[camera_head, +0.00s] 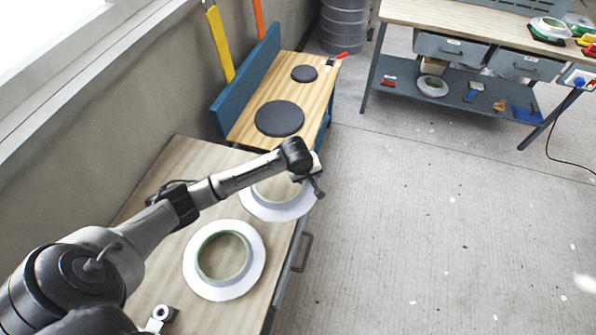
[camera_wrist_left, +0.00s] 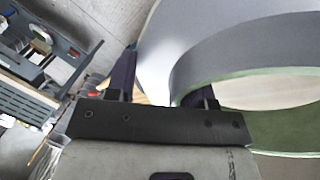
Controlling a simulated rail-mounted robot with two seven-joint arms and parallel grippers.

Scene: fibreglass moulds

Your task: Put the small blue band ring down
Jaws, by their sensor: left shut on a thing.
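A white-flanged ring (camera_head: 270,211) with a pale green inner edge is at the far right of the near wooden bench (camera_head: 165,245), partly behind my left arm. My left gripper (camera_head: 317,187) is shut on its right side. In the left wrist view the gripper (camera_wrist_left: 163,98) has the ring's pale flange (camera_wrist_left: 160,60) between its fingers. I cannot make out a blue band on it, nor tell whether it touches the bench. A second similar ring (camera_head: 251,283) lies flat on the bench, nearer me. My right gripper is not in view.
A farther wooden bench (camera_head: 246,115) carries two dark round discs (camera_head: 280,118) and has a blue back panel. A workbench (camera_head: 440,18) with drawers and a lower shelf stands at the back right. The floor between is clear.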

